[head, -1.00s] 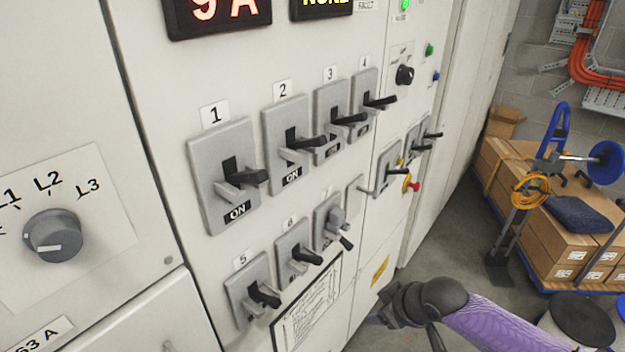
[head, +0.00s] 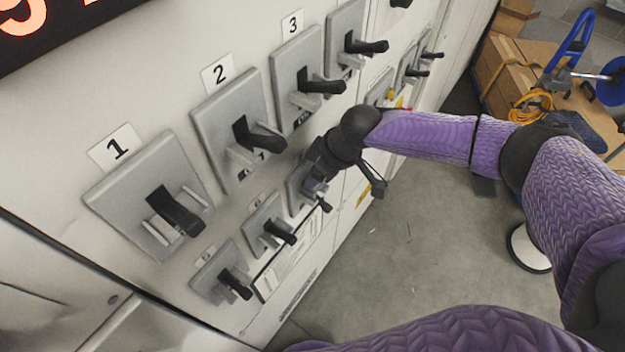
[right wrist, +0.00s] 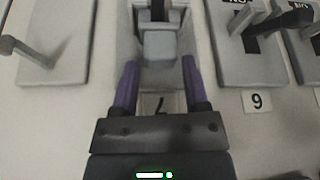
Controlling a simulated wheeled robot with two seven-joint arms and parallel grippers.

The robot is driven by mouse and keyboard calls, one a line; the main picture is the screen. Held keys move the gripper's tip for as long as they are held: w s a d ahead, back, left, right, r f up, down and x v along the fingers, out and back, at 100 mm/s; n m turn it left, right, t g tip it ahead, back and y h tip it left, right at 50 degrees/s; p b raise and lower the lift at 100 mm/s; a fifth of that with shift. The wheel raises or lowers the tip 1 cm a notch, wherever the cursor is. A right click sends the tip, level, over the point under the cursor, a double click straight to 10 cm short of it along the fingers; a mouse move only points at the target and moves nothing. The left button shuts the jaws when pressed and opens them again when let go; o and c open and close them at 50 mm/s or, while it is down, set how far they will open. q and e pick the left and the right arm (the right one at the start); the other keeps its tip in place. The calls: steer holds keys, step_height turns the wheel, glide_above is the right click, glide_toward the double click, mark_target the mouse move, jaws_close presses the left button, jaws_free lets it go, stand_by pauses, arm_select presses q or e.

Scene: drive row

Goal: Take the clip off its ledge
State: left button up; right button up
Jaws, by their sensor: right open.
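The clip looks to be the light grey block (right wrist: 160,45) on the middle switch in the right wrist view, which is upside down. I cannot clearly separate it from the ledge behind it. In the head view this switch (head: 296,192) is in the lower row, right of switch 6, mostly hidden by my right gripper (head: 316,180). My right gripper is open, with its two purple fingers (right wrist: 160,66) on either side of the block's near end. I cannot tell whether they touch it. My left gripper is out of view.
Neighbouring switch 6 (head: 268,227) has a black lever sticking out close to my right gripper. Switches 1 (head: 125,202), 2 (head: 215,115) and 3 (head: 290,65) sit above with levers out. Cartons (head: 505,75) stand at the far right. The floor (head: 420,240) between is clear.

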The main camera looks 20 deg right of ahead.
steer(key=shift+w+a+f, duration=0.1)
steer(key=shift+a+f, duration=0.1)
steer(key=shift+f, duration=0.35)
jaws_close()
steer(key=shift+r, duration=0.15)
